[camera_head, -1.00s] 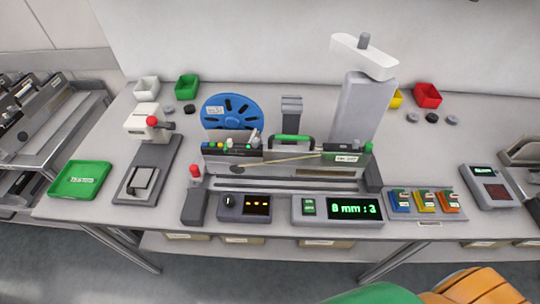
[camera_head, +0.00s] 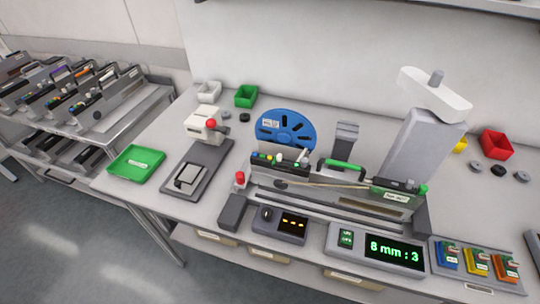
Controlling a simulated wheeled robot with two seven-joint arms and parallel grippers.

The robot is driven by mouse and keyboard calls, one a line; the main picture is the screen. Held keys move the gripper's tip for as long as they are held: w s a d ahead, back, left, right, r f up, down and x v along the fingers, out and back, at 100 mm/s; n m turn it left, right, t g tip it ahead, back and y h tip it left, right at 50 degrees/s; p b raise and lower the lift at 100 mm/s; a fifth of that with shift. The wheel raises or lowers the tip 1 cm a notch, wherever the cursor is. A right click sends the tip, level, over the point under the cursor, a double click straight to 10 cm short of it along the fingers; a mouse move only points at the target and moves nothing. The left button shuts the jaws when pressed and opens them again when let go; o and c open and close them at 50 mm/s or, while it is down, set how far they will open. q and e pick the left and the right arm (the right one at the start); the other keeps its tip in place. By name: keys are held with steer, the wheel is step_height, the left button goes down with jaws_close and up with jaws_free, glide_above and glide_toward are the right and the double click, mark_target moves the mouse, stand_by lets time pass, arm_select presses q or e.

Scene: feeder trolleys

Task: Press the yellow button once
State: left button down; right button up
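A feeder (camera_head: 338,184) lies across the fixture on the workbench. A row of small coloured buttons sits on its left end, and a small yellow one (camera_head: 263,156) appears among them, though it is tiny here. A separate panel at the right holds a blue, a yellow (camera_head: 476,260) and an orange unit, each with a small lever-like part. Neither of my grippers is in view, and nothing touches these parts.
A blue reel (camera_head: 285,128) stands behind the feeder. A red-topped post (camera_head: 236,205), a green tray (camera_head: 136,162) and a tall grey stand (camera_head: 420,150) are nearby. A trolley with several feeders (camera_head: 120,120) stands left.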

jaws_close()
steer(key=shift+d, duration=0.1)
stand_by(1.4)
